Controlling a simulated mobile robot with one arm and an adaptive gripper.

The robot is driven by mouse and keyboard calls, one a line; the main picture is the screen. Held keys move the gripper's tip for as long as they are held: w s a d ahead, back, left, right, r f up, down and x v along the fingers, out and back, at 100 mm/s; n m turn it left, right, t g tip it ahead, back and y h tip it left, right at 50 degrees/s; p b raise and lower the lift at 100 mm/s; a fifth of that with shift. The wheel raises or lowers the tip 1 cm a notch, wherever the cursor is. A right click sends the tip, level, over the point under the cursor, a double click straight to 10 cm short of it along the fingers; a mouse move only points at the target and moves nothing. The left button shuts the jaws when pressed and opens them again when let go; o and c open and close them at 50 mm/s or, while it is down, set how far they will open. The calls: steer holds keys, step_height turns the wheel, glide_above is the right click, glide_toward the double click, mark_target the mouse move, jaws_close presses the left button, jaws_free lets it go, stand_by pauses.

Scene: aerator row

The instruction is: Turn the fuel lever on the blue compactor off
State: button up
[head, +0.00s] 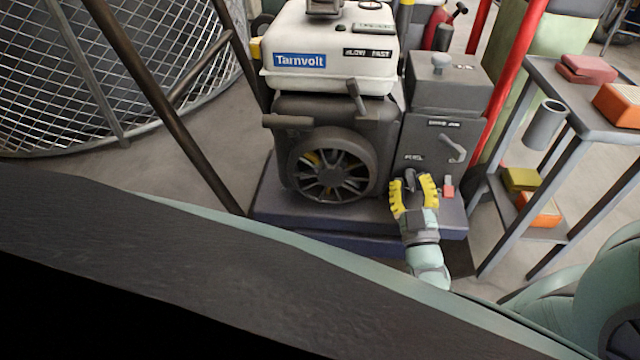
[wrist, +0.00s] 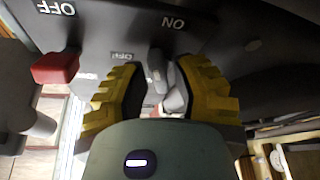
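The compactor shows a white top (head: 325,45) marked "Tamvolt", a dark engine and a dark blue base (head: 335,240). Its grey panel (head: 425,145) carries the label FUEL. My gripper (head: 413,182), with yellow fingers, is at the panel just below that label. In the wrist view, the grey fuel lever (wrist: 156,68) stands between the fingers of my gripper (wrist: 160,72), nearer the right finger. The fingers are apart, with a gap left of the lever; contact on the right is unclear. Upside-down OFF and ON labels flank the lever. The head view mostly hides the lever.
A red switch (wrist: 56,68) is beside the gripper in the wrist view. Another grey lever (head: 453,148) sits higher on the panel. A recoil wheel (head: 332,165) is to the left. A grey cart (head: 575,85) with red posts nearby stands right; a mesh guard (head: 110,70) stands left.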

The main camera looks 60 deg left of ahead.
steer(key=shift+o, duration=0.2)
steer(key=shift+s, duration=0.1)
jaws_close()
steer(key=shift+d, duration=0.1)
steer(key=shift+n, duration=0.4)
steer(key=n+g, duration=0.1)
steer(key=n+g+p, duration=0.1)
steer(key=n, duration=0.1)
steer(key=shift+w+d+r, duration=0.1)
steer(key=shift+w, duration=0.1)
steer(key=n, duration=0.2)
steer(key=n+g+p, duration=0.1)
steer(key=n, duration=0.2)
steer(key=shift+r+g, duration=0.1)
steer(key=shift+g, duration=0.2)
steer(key=n+g, duration=0.1)
steer(key=n, duration=0.1)
steer(key=shift+n, duration=0.4)
steer(key=shift+n+g+h, duration=0.6)
steer(key=shift+n+h, duration=0.3)
steer(key=shift+n, duration=1.1)
